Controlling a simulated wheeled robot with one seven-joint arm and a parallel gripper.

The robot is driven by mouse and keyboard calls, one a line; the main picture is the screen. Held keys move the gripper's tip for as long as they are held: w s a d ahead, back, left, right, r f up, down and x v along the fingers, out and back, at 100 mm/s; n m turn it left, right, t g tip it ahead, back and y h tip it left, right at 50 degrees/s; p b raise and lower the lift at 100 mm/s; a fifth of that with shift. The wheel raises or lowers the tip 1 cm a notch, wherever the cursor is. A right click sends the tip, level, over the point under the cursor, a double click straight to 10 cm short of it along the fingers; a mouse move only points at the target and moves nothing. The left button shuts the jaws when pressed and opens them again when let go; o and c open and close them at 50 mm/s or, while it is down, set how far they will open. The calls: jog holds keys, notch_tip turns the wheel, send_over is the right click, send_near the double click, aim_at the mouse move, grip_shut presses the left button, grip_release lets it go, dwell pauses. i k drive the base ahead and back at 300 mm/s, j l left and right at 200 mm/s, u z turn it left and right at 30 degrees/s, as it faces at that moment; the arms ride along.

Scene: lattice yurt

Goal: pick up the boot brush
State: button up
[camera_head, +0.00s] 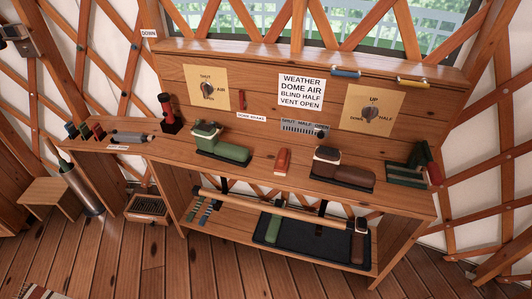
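A small reddish-brown block (282,161) lies on the wooden bench top, between a green boot-like item (222,148) and a brown one (342,169). It may be the boot brush, but no bristles can be made out at this size, so I cannot tell for sure. The green and brown items each lie on a dark mat. My gripper is not in view.
A green rack (408,173) is at the right end. Below, a black tray (306,242) holds boots behind a wooden rail (272,207). The floor (150,265) in front is clear.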

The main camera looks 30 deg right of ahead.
aim_at(280, 167)
jog(key=i+j+u, duration=0.25)
jog(key=i+j, duration=0.45)
